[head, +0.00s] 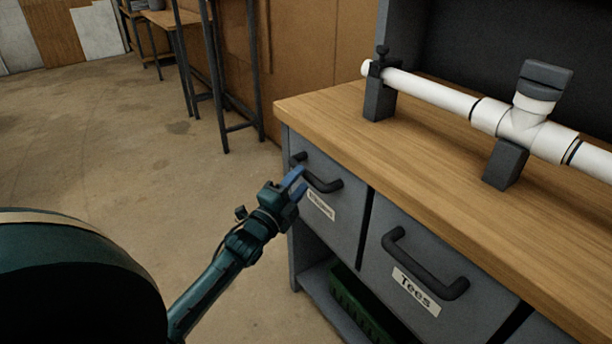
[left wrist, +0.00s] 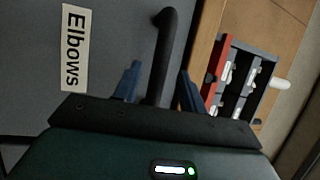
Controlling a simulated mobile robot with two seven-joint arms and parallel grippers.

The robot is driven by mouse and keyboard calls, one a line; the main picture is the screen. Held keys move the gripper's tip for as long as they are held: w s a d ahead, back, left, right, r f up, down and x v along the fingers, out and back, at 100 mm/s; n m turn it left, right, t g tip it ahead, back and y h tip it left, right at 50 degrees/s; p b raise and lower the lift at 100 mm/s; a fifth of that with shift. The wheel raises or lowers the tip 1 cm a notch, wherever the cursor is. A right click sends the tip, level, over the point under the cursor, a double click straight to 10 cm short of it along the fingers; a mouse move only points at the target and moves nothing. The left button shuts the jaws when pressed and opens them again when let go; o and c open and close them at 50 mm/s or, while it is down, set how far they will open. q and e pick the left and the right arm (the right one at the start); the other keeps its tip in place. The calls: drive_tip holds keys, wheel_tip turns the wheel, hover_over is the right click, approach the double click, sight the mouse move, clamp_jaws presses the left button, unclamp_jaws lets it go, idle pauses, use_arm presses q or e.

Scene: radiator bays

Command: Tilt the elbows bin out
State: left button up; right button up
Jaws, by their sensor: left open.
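The elbows bin (head: 343,232) is the left grey bin front under the bench top, and it looks closed. Its black bar handle (head: 326,184) shows near its top. Its white label (head: 321,206) is partly hidden in the head view but reads "Elbows" in the left wrist view (left wrist: 75,47). My left gripper (head: 297,179) is open at the handle, with its blue fingers close to it. In the left wrist view the handle (left wrist: 165,50) runs between the two fingers; I cannot tell whether either touches it. My right gripper is not in view.
The tees bin (head: 385,262) with its own handle is just right. White pipe (head: 430,92) rests on dark blocks on the wooden bench top (head: 340,115). A green crate (head: 355,305) sits below. A divided tray (left wrist: 215,75) of parts shows in the wrist view. Floor at left is clear.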

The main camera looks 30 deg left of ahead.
sight(306, 174)
use_arm(q)
drive_tip(key=shift+w+r, duration=0.15)
drive_tip(key=shift+w, duration=0.8)
drive_tip(key=shift+w+r, duration=0.15)
drive_tip(key=shift+w, duration=0.8)
drive_tip(key=shift+c, duration=0.4)
clamp_jaws()
